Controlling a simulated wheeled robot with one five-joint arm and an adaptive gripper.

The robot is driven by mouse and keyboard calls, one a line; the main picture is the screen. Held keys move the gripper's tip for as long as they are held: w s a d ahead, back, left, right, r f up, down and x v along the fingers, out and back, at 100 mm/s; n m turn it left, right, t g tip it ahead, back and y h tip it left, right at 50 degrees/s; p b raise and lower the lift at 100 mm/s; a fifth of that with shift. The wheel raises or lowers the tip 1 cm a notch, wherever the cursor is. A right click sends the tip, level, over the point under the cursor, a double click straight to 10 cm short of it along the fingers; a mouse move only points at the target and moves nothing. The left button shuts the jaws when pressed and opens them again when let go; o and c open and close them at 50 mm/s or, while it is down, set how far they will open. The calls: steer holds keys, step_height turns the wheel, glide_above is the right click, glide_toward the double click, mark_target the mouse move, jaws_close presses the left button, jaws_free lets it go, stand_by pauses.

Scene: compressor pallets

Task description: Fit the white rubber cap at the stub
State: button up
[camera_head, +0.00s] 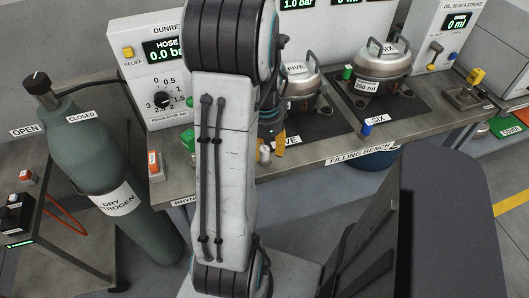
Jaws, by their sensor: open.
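My gripper (268,137) shows only in part at the right edge of my upright arm link, low over the bench in front of the pot marked FIVE (302,88). Its fingers are mostly hidden; it is open. A small pale upright piece (265,154) stands just below it at the bench front; I cannot tell whether it is the white rubber cap, or whether they touch. The pot marked SIX (383,77) stands to the right on a dark mat, with a blue cap (366,128) in front and a green one (347,72) at its left. I cannot make out the stub.
The filling bench (330,163) runs across the view. A yellow-topped fitting (475,78) is at right. A nitrogen cylinder (105,165) leans at left. The bench front between FIVE and SIX looks clear.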

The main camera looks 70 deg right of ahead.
steer(key=shift+c, duration=0.5)
jaws_close()
steer(key=shift+r, duration=0.15)
steer(key=shift+r+p, duration=2.4)
steer(key=shift+r, duration=0.45)
steer(key=shift+r, duration=0.15)
